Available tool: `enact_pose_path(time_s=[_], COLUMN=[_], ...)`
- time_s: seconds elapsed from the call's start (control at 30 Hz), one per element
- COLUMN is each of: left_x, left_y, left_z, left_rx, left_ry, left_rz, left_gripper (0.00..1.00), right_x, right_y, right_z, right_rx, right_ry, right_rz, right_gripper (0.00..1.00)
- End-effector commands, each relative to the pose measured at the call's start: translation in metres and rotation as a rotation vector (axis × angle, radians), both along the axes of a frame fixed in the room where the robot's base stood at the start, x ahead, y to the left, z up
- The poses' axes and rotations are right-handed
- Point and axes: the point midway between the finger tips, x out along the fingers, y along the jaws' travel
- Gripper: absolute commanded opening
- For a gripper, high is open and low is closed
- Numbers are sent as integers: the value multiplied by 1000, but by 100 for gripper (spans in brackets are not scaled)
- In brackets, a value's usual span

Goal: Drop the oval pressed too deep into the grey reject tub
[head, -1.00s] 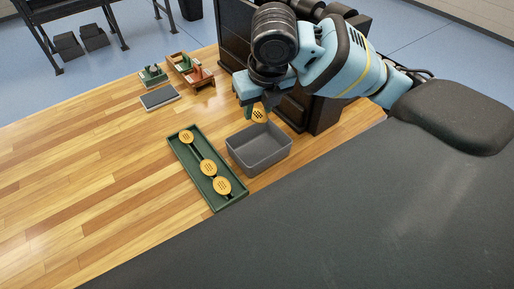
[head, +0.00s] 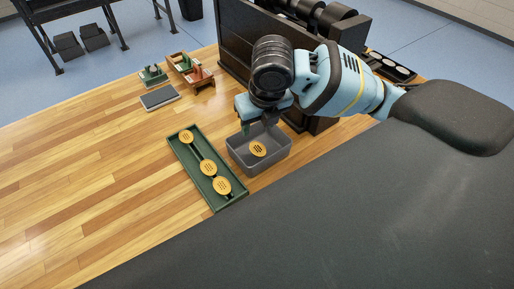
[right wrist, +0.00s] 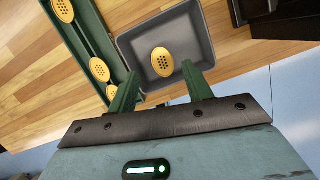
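The grey reject tub (head: 245,161) stands on the wooden bench right of the green tray. An orange oval (head: 258,149) with dark holes lies inside the tub. The right wrist view also shows the oval (right wrist: 162,62) within the walls of the tub (right wrist: 205,47), beyond my fingertips. My right gripper (head: 257,129) is above the back of the tub. Its green fingers (right wrist: 160,72) are spread apart with nothing between them. How deep the oval is pressed is too small to tell. My left gripper is not in view.
The long green tray (head: 176,153) holds three orange ovals in a row. A dark rack (head: 235,45) stands behind the tub. A grey pad (head: 159,97) and small green and red presses (head: 196,75) sit farther back. The bench's left side is clear.

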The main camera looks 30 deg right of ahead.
Motion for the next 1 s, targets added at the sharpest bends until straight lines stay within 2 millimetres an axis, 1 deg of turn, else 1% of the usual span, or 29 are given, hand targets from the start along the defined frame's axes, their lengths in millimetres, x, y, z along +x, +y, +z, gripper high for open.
enact_pose_path(time_s=[0.03,0.07,0.33,0.43,0.57,0.7,0.8,0.9,1.0], left_x=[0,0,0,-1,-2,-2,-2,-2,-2], left_y=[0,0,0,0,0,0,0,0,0], left_z=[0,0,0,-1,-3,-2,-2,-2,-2], left_rx=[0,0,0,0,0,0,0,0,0], left_ry=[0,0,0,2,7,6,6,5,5], left_rz=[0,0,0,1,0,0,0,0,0], left_gripper=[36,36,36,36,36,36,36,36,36], right_x=[0,0,0,-1,-5,-12,-16,-19,-20], right_y=[0,0,0,0,1,2,2,2,3], right_z=[0,0,1,7,24,46,60,69,74], right_rx=[0,0,0,1,1,0,1,0,1], right_ry=[0,0,0,-1,-3,-4,-4,-2,-1], right_rz=[0,0,0,0,1,1,1,1,0], right_gripper=[57,60,60,60,60,60,60,60,60])
